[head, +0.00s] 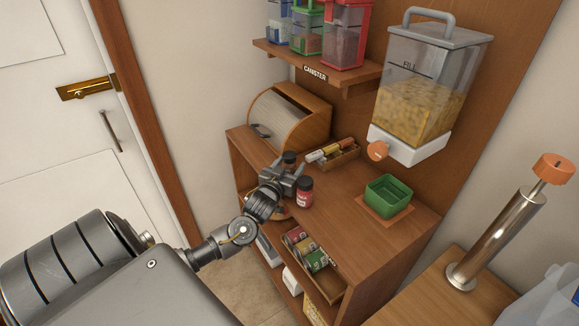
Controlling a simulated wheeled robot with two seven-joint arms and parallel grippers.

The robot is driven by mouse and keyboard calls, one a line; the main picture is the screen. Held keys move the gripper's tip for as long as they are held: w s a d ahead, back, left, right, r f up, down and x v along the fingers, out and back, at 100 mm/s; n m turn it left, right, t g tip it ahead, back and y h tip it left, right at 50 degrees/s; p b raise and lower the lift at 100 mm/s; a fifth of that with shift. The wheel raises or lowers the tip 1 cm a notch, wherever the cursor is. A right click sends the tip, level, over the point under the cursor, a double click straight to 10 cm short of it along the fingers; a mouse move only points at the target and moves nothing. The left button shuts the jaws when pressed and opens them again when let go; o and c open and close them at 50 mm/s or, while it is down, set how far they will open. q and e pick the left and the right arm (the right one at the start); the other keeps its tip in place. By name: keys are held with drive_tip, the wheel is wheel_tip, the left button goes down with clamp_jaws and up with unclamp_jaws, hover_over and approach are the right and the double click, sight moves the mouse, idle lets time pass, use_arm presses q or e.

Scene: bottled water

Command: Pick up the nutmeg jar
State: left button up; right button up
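My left gripper (291,172) is over the shelf top (345,185), beside two small jars. One jar with a black lid and red label (304,192) stands upright just in front of the fingers, to the right. Another dark-lidded jar (289,160) is just behind the fingers and partly hidden by them. The labels are too small to read, so I cannot tell which is the nutmeg jar. The fingers' opening and any grip are unclear at this size. My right gripper is not in view.
A wooden tray of tubes (349,158), a bread box (304,117) and a green container (376,200) crowd the shelf top. A cereal dispenser (440,45) hangs above. Bare wood lies between the red-labelled jar and green container.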

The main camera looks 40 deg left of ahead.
use_arm(q)
drive_tip(key=c, duration=1)
drive_tip(key=shift+o, duration=0.2)
